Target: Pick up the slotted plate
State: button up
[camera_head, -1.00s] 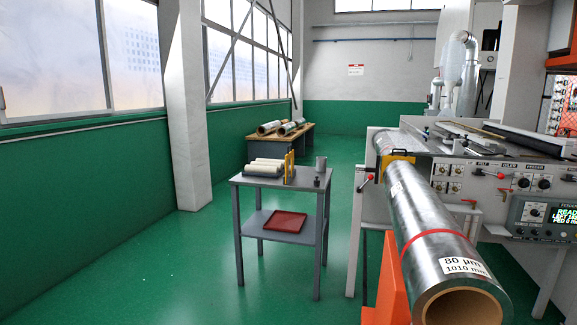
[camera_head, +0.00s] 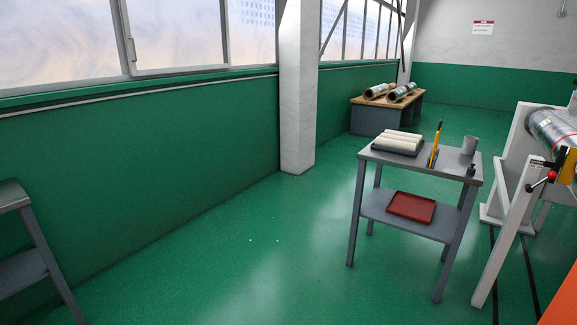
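I cannot make out a slotted plate for certain in the head view. A grey two-level cart (camera_head: 452,160) stands right of centre. On its top are cream-white rolls (camera_head: 402,138) on a dark tray (camera_head: 393,150), an upright narrow yellow piece (camera_head: 434,146), a grey cup (camera_head: 469,145) and a small dark object (camera_head: 471,171). Slots on the yellow piece cannot be told at this size. A red tray (camera_head: 411,207) lies on the cart's lower shelf. My gripper is not in view.
A wooden-topped bench (camera_head: 362,102) with foil rolls (camera_head: 402,92) stands farther back. A white pillar (camera_head: 297,90) stands by the green wall. Machine legs (camera_head: 508,235) are at right, a grey stand (camera_head: 22,262) at left. Green floor (camera_head: 230,260) before the cart is open.

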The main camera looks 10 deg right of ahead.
aim_at(436, 139)
jog(key=i+u, duration=0.1)
jog(key=i, duration=1.95)
jog(key=i+z, duration=0.1)
jog(key=i, duration=0.7)
jog(key=i+j+z, duration=0.1)
jog(key=i, duration=0.7)
jog(key=i+j+z, duration=0.15)
jog(key=i+z, duration=0.3)
jog(key=i+j+z, duration=0.2)
jog(key=z, duration=0.25)
jog(key=i+j+z, duration=0.35)
jog(key=z, duration=0.15)
jog(key=i+j+z, duration=0.15)
jog(key=j, duration=0.15)
jog(key=i+j+z, duration=0.2)
jog(key=j+z, duration=0.15)
jog(key=j, duration=0.25)
